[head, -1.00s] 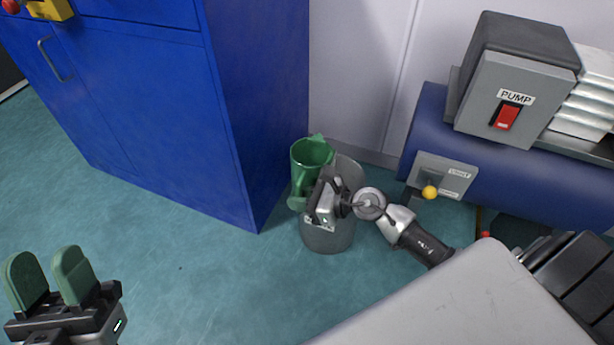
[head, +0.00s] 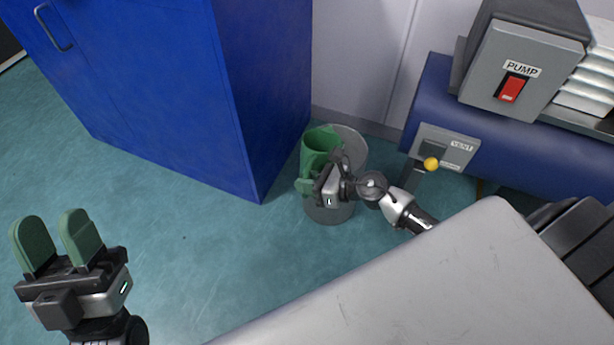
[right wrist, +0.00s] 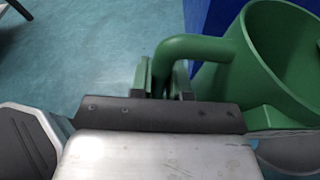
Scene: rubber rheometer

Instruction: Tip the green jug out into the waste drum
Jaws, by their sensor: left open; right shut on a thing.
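The green jug (head: 317,148) is held by my right gripper (head: 312,184) over the grey waste drum (head: 350,142). In the right wrist view, my right gripper (right wrist: 160,80) is shut on the handle of the jug (right wrist: 285,60). The drum stands on the floor, partly hidden by the jug and my right gripper. I cannot tell what is inside the jug. My left gripper (head: 58,245) is open and empty at the lower left, far from the jug.
A blue cabinet (head: 190,90) stands left of the drum, close to it. A blue tank with a vent panel (head: 447,148) and a pump switch box (head: 525,70) is at the right. A light grey surface (head: 430,285) fills the lower right. Open green floor lies to the left.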

